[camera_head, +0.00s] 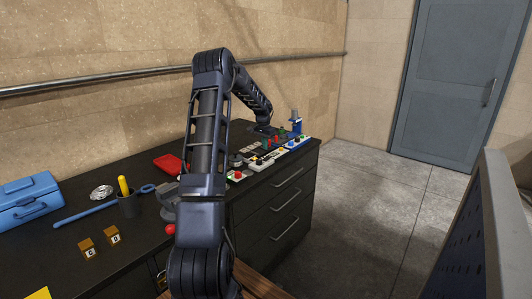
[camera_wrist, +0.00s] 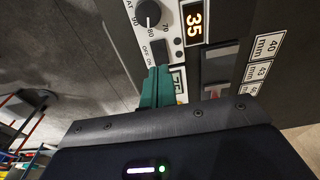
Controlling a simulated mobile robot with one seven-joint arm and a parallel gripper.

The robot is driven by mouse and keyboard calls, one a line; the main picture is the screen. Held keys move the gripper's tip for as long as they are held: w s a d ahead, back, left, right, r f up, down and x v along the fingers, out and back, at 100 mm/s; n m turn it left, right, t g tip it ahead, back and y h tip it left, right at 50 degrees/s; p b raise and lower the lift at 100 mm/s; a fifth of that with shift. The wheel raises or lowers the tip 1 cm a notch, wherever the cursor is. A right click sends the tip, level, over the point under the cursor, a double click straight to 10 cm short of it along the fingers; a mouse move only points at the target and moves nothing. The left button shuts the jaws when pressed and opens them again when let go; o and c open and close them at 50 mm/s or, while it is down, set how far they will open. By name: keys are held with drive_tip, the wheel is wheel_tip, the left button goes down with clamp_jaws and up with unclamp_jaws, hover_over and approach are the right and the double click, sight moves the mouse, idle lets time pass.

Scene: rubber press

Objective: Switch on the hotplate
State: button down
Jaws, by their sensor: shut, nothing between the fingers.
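In the wrist view a white control panel (camera_wrist: 172,50) carries a black dial (camera_wrist: 148,14) with temperature numbers and a switch plate (camera_wrist: 154,52) marked OFF and ON. An orange display (camera_wrist: 193,24) reads 35. My gripper (camera_wrist: 157,72) has teal fingers pressed together with nothing between them. The fingertips overlap the lower edge of the switch plate; I cannot tell whether they touch it. The fingers hide what lies behind them, and the switch's position is unclear.
The dark bench (camera_head: 75,225) runs along the wall with drawers below. Several small coloured control boxes crowd the far end. Open floor (camera_head: 360,210) lies to the right.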

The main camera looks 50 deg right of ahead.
wheel_tip(320, 180, up, 8)
hover_over(267, 159)
drive_tip(key=a, duration=0.2)
drive_tip(key=shift+w+r, duration=0.15)
drive_tip(key=shift+w, duration=0.2)
drive_tip(key=shift+d+h, duration=0.3)
drive_tip(key=shift+d, duration=0.35)
drive_tip(key=f, duration=0.4)
drive_tip(key=d+f, duration=0.1)
drive_tip(key=f, duration=0.4)
drive_tip(key=d+f, duration=0.1)
drive_tip(key=f, duration=0.4)
drive_tip(key=shift+d, duration=0.1)
